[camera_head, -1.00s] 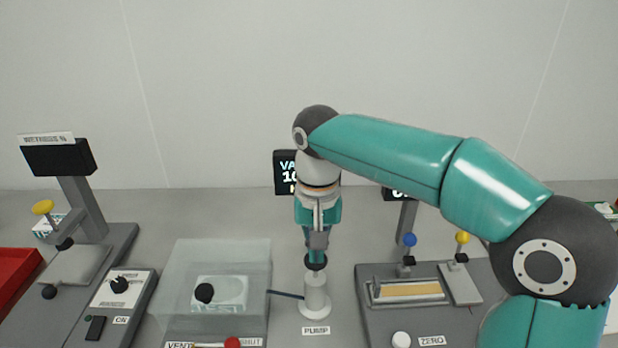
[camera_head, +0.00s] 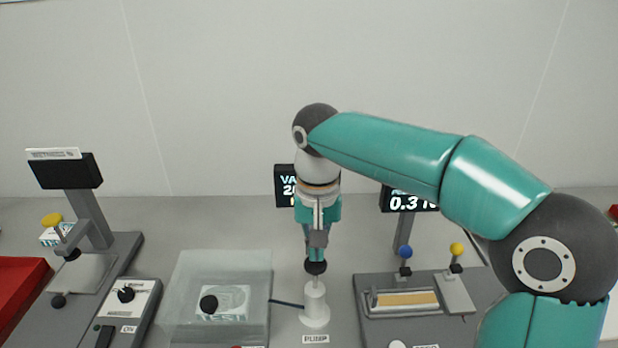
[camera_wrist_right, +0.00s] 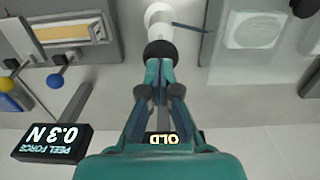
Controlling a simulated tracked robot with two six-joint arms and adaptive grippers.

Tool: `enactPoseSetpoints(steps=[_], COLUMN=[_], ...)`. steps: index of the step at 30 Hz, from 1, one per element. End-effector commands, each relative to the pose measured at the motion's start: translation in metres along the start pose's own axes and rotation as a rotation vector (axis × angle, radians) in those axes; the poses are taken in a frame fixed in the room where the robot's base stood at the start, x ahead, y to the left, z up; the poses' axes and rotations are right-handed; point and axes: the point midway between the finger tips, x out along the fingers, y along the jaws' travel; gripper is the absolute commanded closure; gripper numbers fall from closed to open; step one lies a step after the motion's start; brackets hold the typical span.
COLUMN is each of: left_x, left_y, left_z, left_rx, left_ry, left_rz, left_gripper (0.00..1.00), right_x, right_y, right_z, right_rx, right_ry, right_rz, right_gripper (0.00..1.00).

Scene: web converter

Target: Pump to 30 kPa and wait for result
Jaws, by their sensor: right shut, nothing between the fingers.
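The white pump (camera_head: 315,308) stands upright at the middle of the bench, with a black knob on top. My right gripper (camera_head: 316,262) is shut and empty, pointing down with its fingertips at the knob. In the right wrist view the black knob (camera_wrist_right: 160,49) sits right at the tips of my right gripper (camera_wrist_right: 160,66). The vacuum display (camera_head: 285,186) stands behind my arm, which hides most of it; only "VA" and a first digit 2 show. The clear vacuum chamber (camera_head: 243,268) is left of the pump, joined by a blue hose. My left gripper is out of view.
The peel force tester (camera_head: 405,300) stands right of the pump, with blue and yellow knobs; its display reads 0.3 N in the wrist view (camera_wrist_right: 55,142). A device with a yellow knob (camera_head: 100,260) and a red tray (camera_head: 18,285) are at left.

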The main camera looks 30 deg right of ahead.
Motion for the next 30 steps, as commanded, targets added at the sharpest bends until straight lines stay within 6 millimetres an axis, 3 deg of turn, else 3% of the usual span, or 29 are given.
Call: enactPoseSetpoints(steps=[18,30], left_x=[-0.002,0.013], left_y=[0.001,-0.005], left_z=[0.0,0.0], left_rx=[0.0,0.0], left_ry=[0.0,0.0], left_rz=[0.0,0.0], left_gripper=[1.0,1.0], right_x=[-0.003,0.019], right_y=[0.0,0.0], right_z=[0.0,0.0], right_rx=[0.0,0.0], right_ry=[0.0,0.001], right_rz=[0.0,-0.001], right_gripper=[1.0,1.0])
